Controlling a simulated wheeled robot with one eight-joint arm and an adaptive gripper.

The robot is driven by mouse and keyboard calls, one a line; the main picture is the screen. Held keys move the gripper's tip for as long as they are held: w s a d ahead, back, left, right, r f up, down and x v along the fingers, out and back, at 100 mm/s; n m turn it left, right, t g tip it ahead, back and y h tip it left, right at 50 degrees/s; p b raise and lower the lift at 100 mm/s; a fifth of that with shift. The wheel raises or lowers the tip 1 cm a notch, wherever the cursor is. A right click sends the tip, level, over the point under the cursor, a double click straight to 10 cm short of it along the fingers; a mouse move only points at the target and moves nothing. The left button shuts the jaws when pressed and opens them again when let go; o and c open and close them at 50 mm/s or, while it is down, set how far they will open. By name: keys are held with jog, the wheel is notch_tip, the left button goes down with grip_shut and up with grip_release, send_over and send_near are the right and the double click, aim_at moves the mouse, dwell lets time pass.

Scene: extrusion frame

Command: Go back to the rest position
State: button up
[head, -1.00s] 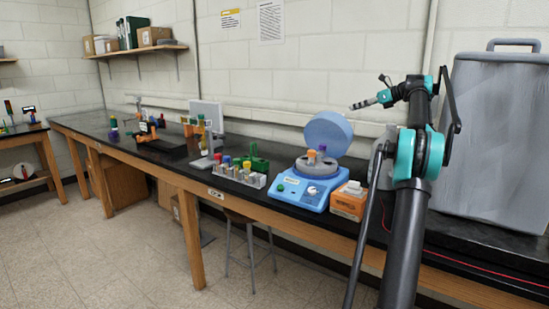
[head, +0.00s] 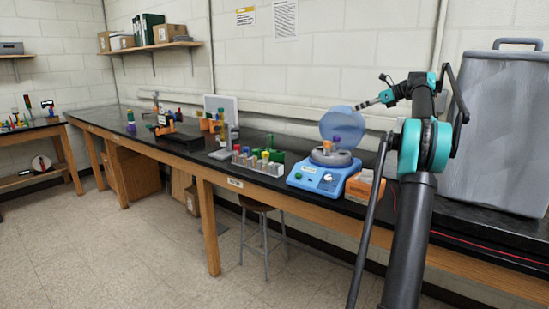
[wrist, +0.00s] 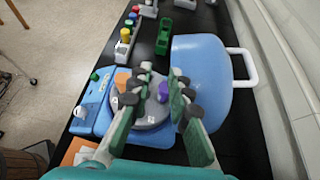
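My gripper (head: 366,104) is raised over the bench in the head view, pointing left, in front of the open lid. In the wrist view its two fingers (wrist: 159,75) stand apart with no object held between them. Below them is the blue centrifuge (head: 314,179), its lid (wrist: 200,65) open. An orange-capped tube (wrist: 122,80) and a purple-capped tube (wrist: 163,92) stand in its grey rotor (wrist: 150,117). The gripper looks to be above the rotor, apart from the tubes; the fingers partly hide the rotor.
An orange box (head: 362,188) sits right of the centrifuge, and a large grey bin (head: 493,140) further right. A tube rack (head: 259,163) stands left. A stool (head: 256,206) is under the black bench (head: 95,115). Open floor (head: 110,250) lies in front.

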jog(key=s+a+f+n+g+h, duration=0.1)
jog(key=s+a+f+n+h, duration=0.2)
jog(key=s+a+f+n, duration=0.6)
jog(key=s+a+f+n+g+h, duration=0.3)
jog(key=s+a+f, duration=0.4)
jog(key=s+f, duration=0.55)
jog(key=s+f+n+h, duration=0.1)
jog(key=s+f+n, duration=0.3)
jog(key=s+f, duration=0.3)
jog(key=s+f+n+t+h, duration=0.1)
jog(key=s+f+n, duration=0.3)
jog(key=s, duration=1)
jog(key=s+f+n+h, duration=0.2)
jog(key=s+f+n, duration=0.3)
jog(key=s+f, duration=0.5)
jog(key=shift+s+a+f+h, duration=0.3)
jog(key=shift+s+a+f, duration=0.1)
jog(key=shift+s, duration=0.25)
